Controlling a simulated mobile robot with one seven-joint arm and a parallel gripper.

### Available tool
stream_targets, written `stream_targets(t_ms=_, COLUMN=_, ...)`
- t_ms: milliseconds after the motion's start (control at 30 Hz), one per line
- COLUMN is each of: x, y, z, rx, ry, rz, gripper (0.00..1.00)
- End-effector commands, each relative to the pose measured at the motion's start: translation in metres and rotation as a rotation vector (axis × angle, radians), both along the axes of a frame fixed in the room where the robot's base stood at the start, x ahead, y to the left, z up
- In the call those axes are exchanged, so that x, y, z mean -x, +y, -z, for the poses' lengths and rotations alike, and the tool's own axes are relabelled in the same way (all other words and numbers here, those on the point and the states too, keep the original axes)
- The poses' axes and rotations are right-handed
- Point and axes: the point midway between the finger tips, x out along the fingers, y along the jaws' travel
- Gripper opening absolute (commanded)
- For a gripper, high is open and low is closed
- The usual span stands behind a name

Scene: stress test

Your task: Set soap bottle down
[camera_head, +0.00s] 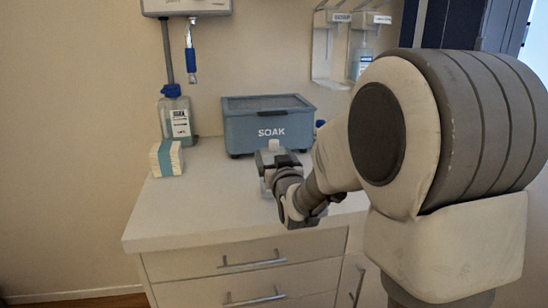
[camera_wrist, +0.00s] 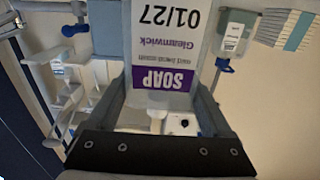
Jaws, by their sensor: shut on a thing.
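The soap bottle (camera_wrist: 162,45) is white with a purple SOAP label, and it appears upside down in the wrist view. My gripper (camera_wrist: 160,85) is shut on it, with one finger on each side. In the head view my gripper (camera_head: 278,166) is low over the worktop (camera_head: 215,212), in front of the blue SOAK box (camera_head: 268,127). There the bottle is mostly hidden by my gripper and wrist. I cannot tell whether its base touches the worktop.
A labelled bottle with a blue cap (camera_head: 176,120) stands at the worktop's back left, beside a banded stack of white sheets (camera_head: 166,158). Wall dispensers (camera_head: 362,62) hang at the back right. The worktop's front left is clear, above drawers (camera_head: 250,264).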

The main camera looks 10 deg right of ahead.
Motion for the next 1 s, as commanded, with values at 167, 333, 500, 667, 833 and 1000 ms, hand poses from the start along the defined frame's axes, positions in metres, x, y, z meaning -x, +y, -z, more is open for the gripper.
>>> stream_targets(t_ms=167, x=0.0, y=0.0, z=0.001, rx=0.0, ry=0.0, rz=0.0, gripper=1.0)
stream_targets(t_ms=333, x=0.0, y=0.0, z=0.0, rx=0.0, ry=0.0, rz=0.0, gripper=1.0)
stream_targets(t_ms=500, x=0.0, y=0.0, z=-0.006, rx=0.0, ry=0.001, rz=0.0, gripper=1.0)
stream_targets(t_ms=667, x=0.027, y=0.0, z=-0.004, rx=0.0, ry=0.0, rz=0.0, gripper=1.0)
stream_targets(t_ms=833, x=0.063, y=0.0, z=-0.004, rx=0.0, ry=0.0, rz=0.0, gripper=1.0)
stream_targets(t_ms=1000, x=0.095, y=0.0, z=-0.001, rx=0.0, ry=-0.003, rz=0.0, gripper=1.0)
